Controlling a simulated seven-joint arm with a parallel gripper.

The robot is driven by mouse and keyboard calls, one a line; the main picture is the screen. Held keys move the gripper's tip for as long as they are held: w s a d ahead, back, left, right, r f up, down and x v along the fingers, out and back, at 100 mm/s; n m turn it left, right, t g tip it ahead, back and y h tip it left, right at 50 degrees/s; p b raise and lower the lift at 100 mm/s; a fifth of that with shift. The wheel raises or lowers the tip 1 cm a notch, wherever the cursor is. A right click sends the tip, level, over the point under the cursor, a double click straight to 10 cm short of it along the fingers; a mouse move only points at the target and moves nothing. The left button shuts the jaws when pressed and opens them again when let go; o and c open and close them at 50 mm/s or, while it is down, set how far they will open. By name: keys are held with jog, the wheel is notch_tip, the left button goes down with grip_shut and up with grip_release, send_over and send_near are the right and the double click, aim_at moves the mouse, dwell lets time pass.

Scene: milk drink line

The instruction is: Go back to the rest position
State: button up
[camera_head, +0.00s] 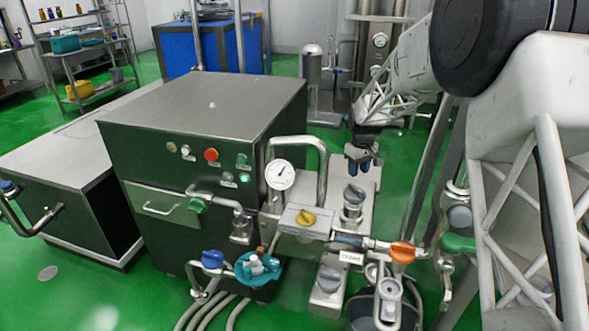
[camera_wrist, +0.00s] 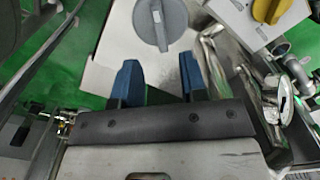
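My gripper (camera_head: 364,164) hangs at the end of my arm, right of centre in the head view, above a metal block with a grey rotary knob (camera_head: 353,195). In the wrist view, the two blue fingers of my gripper (camera_wrist: 159,78) stand apart with nothing between them. The grey knob (camera_wrist: 158,24) shows just beyond the fingertips. The fingers look clear of the knob, though the exact gap is hard to judge.
A pressure gauge (camera_head: 281,174) and a curved pipe stand left of my gripper. A yellow knob (camera_head: 305,218) and an orange valve handle (camera_head: 402,252) sit nearer. A dark machine cabinet (camera_head: 205,135) with a steel top fills the left.

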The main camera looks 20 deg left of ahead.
jog(key=shift+r, duration=0.1)
jog(key=s+d+r+m, duration=0.2)
jog(key=s+d+r, duration=0.35)
jog(key=s, duration=0.25)
jog(key=s+d+r+m+t, duration=0.1)
jog(key=s+d+r, duration=0.45)
jog(key=s, duration=0.25)
jog(key=s+d+r+m, duration=0.2)
jog(key=s+d+r, duration=0.2)
jog(key=s+r, duration=0.3)
jog(key=s+d+m, duration=0.1)
jog(key=s+d, duration=0.1)
jog(key=s, duration=0.8)
jog(key=s+d+f+m+t, duration=0.1)
jog(key=s+d, duration=0.2)
jog(key=s, duration=0.7)
jog(key=s+d+f+m, duration=0.1)
jog(key=s+d+m, duration=0.1)
jog(key=s, duration=0.8)
jog(key=shift+s+d+t, duration=0.25)
jog(key=shift+d+t, duration=0.05)
jog(key=shift+d, duration=0.4)
